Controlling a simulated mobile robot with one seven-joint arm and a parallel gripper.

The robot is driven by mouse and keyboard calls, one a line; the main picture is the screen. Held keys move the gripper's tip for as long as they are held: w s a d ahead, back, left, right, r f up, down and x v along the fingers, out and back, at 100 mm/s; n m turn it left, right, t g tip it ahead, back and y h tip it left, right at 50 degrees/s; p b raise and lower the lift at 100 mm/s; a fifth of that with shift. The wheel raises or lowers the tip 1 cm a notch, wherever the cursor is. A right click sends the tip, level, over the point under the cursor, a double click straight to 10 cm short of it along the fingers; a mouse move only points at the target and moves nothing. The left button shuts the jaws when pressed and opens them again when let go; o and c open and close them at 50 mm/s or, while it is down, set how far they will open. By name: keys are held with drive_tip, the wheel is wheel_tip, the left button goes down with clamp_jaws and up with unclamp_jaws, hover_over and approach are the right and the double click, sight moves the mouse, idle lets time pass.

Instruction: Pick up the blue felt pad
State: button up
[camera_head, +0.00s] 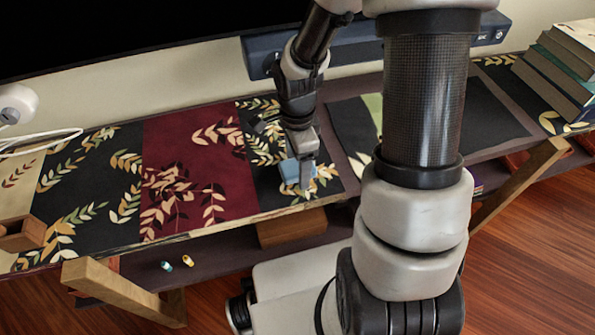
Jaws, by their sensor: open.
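The blue felt pad (289,170) is a small light blue block at the right part of the patterned table runner, on its black leaf-print section. My gripper (304,175) reaches down from above and is right at the pad, in front of part of it. The gripper is open. I cannot tell whether the pad is between the fingers or touches them.
The patterned runner (190,170) covers a long low shelf. A dark blue bar (350,52) stands behind my gripper. Books (560,65) are stacked at the far right. A wooden block (292,228) and two small bright items (177,264) lie on the lower shelf.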

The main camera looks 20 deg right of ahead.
sight(297, 166)
drive_tip(key=c, duration=1.1)
wheel_tip(297, 166, up, 10)
drive_tip(key=p, duration=0.3)
drive_tip(key=shift+c, duration=0.2)
